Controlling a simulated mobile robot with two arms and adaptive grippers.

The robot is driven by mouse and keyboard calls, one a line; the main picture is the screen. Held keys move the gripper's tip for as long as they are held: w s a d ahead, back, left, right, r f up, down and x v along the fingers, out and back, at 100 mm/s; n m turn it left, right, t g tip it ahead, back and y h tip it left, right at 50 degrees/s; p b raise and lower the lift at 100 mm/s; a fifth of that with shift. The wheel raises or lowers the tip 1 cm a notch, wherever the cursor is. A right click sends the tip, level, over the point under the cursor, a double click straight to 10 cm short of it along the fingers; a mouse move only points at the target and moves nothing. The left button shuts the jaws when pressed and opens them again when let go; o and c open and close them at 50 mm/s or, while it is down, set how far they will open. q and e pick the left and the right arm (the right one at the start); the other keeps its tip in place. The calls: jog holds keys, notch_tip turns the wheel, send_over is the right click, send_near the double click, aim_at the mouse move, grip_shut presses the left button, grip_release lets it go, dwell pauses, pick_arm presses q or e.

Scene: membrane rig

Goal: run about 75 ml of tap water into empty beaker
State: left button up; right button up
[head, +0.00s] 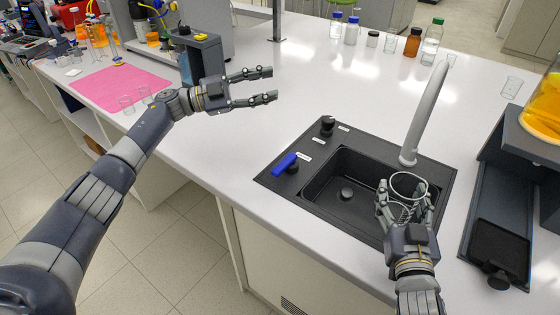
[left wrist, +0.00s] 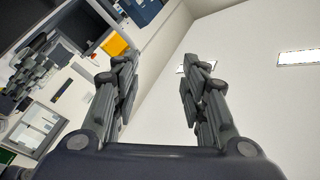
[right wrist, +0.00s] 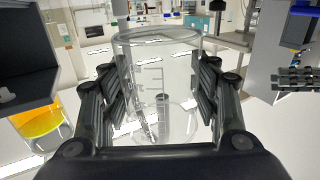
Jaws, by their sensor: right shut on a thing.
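A clear glass beaker with graduation marks (right wrist: 165,75) is held between the fingers of my right gripper (head: 407,203), and no water shows in it. In the head view the beaker (head: 408,184) is upright over the right part of the black sink (head: 335,200), below the grey tap spout (head: 427,110). The blue tap lever (head: 284,162) is on the sink's left deck, with a black knob (head: 327,125) behind it. My left gripper (head: 272,86) is open and empty above the bench, behind and left of the sink. It also shows open in the left wrist view (left wrist: 158,75).
A dark stand with an orange-filled flask (head: 543,108) is right of the sink. Bottles, one of them brown (head: 413,42), stand at the back. A pink mat (head: 120,88) with small beakers is at left. The bench between is clear.

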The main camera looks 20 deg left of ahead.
pick_arm(q)
jog(key=s+d+m+g+y, duration=0.2)
jog(key=s+d+m+g, duration=0.3)
jog(key=d+m+g, duration=0.4)
jog(key=m+y, duration=1)
jog(key=y, duration=0.6)
send_near(280, 166)
jog(key=shift+t, duration=0.4)
jog(key=f, duration=0.8)
jog(key=shift+s+a+f, duration=0.15)
jog(key=shift+s+f, duration=0.05)
jog(key=shift+s, duration=0.2)
jog(key=shift+c, duration=0.6)
grip_shut()
